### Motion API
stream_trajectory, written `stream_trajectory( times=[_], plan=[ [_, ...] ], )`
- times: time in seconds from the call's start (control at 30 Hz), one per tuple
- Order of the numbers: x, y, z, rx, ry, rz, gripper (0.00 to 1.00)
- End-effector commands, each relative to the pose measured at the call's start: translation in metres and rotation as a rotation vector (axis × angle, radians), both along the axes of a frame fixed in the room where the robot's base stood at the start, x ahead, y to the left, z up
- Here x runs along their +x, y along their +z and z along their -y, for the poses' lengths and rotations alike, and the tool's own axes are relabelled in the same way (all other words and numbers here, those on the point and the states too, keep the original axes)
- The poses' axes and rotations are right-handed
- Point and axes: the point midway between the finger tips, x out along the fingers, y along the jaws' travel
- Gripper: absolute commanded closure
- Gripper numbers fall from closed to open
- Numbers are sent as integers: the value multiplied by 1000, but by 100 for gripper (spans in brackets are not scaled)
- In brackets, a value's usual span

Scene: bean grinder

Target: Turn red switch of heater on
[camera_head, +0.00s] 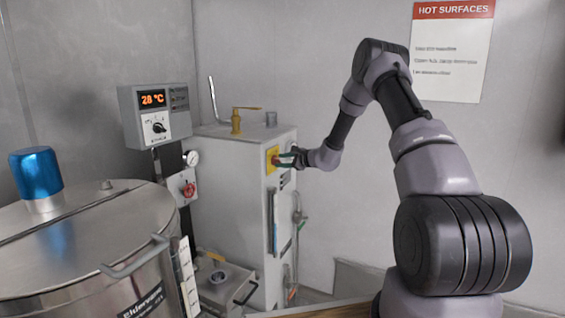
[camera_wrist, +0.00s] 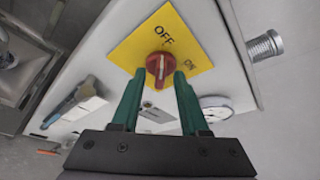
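The heater is a tall white cabinet (camera_head: 228,172). It has a yellow switch plate (camera_wrist: 195,40) on its face, printed OFF at the top and ON at the right. The red switch (camera_wrist: 160,66) is a round knob in the plate's middle, with its raised handle lined up roughly toward OFF. My gripper (camera_wrist: 160,78) has two green fingers spread apart, with the tips at either side of the knob's lower part. I cannot tell whether the tips touch its rim. In the head view, my gripper (camera_head: 283,159) is at the yellow plate (camera_head: 270,153) and partly hides the switch.
A steel tank (camera_head: 85,250) with a blue-topped motor (camera_head: 36,175) stands at the left. A control box (camera_head: 155,113) reading 28 °C and another red knob (camera_head: 189,189) are between tank and heater. A gauge (camera_wrist: 216,101) sits near my right finger.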

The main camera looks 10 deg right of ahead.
Motion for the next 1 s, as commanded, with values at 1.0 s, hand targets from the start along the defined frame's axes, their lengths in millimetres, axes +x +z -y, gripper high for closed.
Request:
stream_trajectory(
  times=[1.0],
  plan=[
    [3, 2, 3, 232, 0, -323, 100]
  ],
)
